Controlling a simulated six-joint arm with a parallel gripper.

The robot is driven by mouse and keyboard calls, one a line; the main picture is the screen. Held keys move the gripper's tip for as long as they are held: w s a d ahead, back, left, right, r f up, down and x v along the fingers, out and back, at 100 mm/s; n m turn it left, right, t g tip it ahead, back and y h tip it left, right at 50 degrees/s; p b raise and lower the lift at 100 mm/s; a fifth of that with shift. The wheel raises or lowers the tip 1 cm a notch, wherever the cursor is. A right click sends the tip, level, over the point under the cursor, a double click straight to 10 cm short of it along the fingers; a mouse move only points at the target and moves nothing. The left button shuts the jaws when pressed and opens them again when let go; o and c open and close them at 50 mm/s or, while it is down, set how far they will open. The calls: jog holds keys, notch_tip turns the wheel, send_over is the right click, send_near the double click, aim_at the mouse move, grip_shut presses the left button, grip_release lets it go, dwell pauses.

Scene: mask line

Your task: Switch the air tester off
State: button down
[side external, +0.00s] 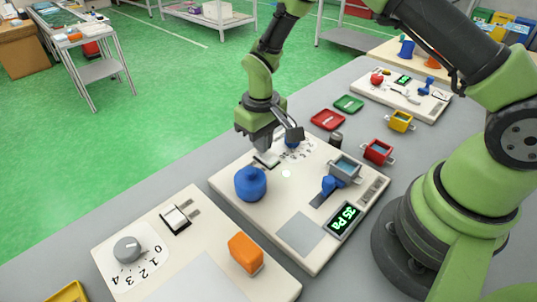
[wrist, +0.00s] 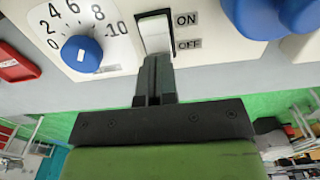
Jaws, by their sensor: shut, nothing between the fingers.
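The air tester (side external: 305,238) is the cream panel in the middle of the bench in the side external view. Its green display (side external: 344,219) is lit and appears to read 35 Pa. A white rocker switch (wrist: 156,34) in a dark frame sits beside the ON and OFF labels (wrist: 187,32) in the wrist view; it also shows at the panel's far edge (side external: 267,160). My gripper (wrist: 155,62) is shut and empty, its tips at the rocker's OFF end. I cannot tell whether they touch it or which way the rocker is tilted.
A blue dial (wrist: 82,53) with a number scale is left of the switch in the wrist view. A big blue knob (side external: 250,183) stands close by. A blue lever (side external: 330,185) and a grey box (side external: 345,168) are further right. Another panel (side external: 190,250) lies in front.

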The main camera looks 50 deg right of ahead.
jog(key=shift+f, duration=0.55)
jog(key=shift+r, duration=3.55)
jog(key=shift+r, duration=0.1)
notch_tip(320, 180, up, 10)
jog(key=m+t, duration=0.1)
jog(key=t, duration=0.1)
send_over(274, 157)
jog(key=s+r+m+t+y, duration=0.1)
jog(key=s+r+t, duration=0.1)
jog(key=s+r, duration=0.3)
jog(key=s+r+m+t+y, duration=0.1)
jog(key=s+r, duration=0.4)
jog(key=s, duration=0.7)
jog(key=shift+s+d+r+m+t, duration=0.4)
jog(key=shift+m+t, duration=0.1)
jog(key=shift+t, duration=0.6)
